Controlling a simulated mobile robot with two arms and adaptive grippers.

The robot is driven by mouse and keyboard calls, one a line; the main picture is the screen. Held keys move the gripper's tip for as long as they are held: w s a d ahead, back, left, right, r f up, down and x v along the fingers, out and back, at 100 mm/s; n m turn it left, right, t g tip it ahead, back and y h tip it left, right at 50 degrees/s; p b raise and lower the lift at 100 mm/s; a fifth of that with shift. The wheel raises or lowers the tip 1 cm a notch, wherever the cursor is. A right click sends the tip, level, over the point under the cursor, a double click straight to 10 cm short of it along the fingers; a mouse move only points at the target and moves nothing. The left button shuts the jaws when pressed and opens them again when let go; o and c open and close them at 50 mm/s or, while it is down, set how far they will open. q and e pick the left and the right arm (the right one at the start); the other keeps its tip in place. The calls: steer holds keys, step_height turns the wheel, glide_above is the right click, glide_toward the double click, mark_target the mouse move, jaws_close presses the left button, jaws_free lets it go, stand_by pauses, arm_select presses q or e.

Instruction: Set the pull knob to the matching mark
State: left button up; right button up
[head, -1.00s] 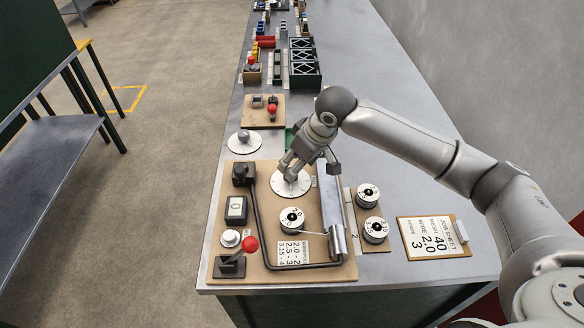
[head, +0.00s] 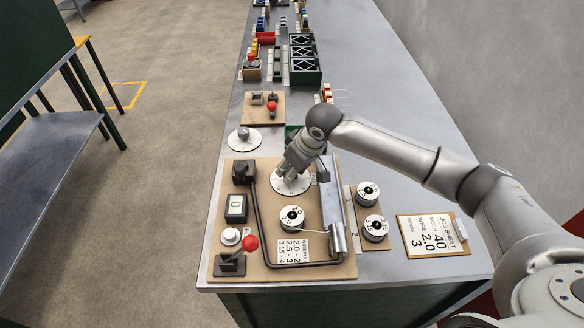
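The pull knob's white round dial (head: 290,187) lies on the brown board (head: 270,222), above the wire spool (head: 292,217). My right gripper (head: 289,174) points down over the dial, with its fingertips at the dial's middle. The fingers hide the knob, and I cannot tell whether they are closed on it. The wire-pull card (head: 294,250) on the board lists 2.0 - 2, 2.5 - 3 and 3.15 - 4. The job sheet (head: 433,236) at the right reads mesh 40, wire 2.0 and a 3 on the lowest line. My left gripper is not in view.
A bent dark bar (head: 262,222) and a grey metal trough (head: 332,210) flank the dial. A red-balled lever (head: 250,243), a counter showing 0 (head: 235,208) and spare spools (head: 376,228) stand nearby. Another dial (head: 244,141) lies farther up the bench.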

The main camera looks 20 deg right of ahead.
steer(key=shift+c, duration=0.5)
steer(key=shift+r+n+y+p, duration=0.15)
steer(key=shift+n+y+p, duration=0.15)
steer(key=shift+n+p, duration=0.75)
steer(key=shift+w+n+g+y+p, duration=0.1)
steer(key=shift+n+g+y+p, duration=0.4)
steer(key=shift+n, duration=1.45)
steer(key=shift+w+d+n+g+y, duration=0.1)
steer(key=shift+n+g+y, duration=0.2)
steer(key=shift+n+g, duration=0.7)
steer(key=shift+n+b, duration=0.3)
steer(key=shift+n, duration=0.2)
steer(key=o, duration=1)
